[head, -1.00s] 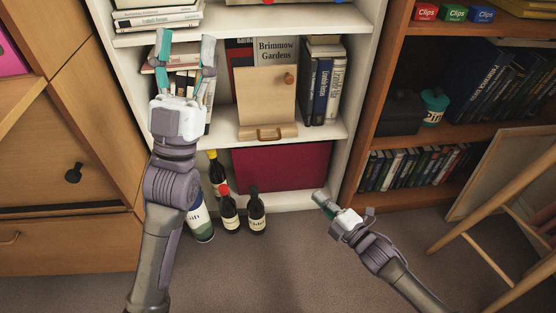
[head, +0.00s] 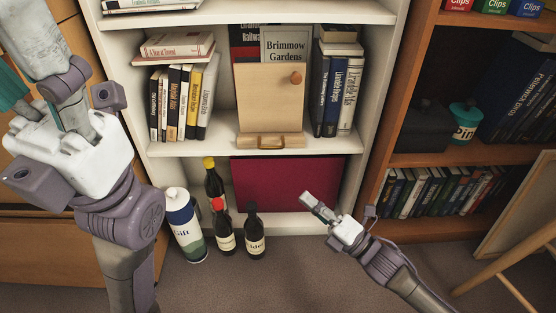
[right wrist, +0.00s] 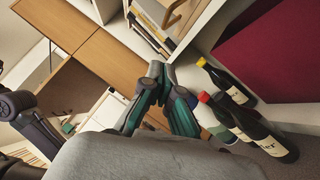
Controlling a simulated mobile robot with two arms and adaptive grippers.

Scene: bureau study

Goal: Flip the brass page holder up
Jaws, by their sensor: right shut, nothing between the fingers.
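A wooden book stand (head: 268,92) stands on the middle shelf of the white bookcase, with a round brown knob on its panel. The brass page holder (head: 270,142) is a small bail lying low along the stand's front ledge; part of it also shows at the top of the right wrist view (right wrist: 172,14). My right gripper (head: 307,198) is shut and empty, below and to the right of the holder, in front of the lower compartment. Its closed fingers show in the right wrist view (right wrist: 160,72). My left gripper (head: 22,62) looks open and empty, large at the left edge, far from the stand.
Books (head: 183,102) stand left of the stand, and dark books (head: 335,92) stand right of it. Several bottles (head: 254,233) stand on the floor at the bookcase's foot. A brown bookcase (head: 440,158) stands at the right.

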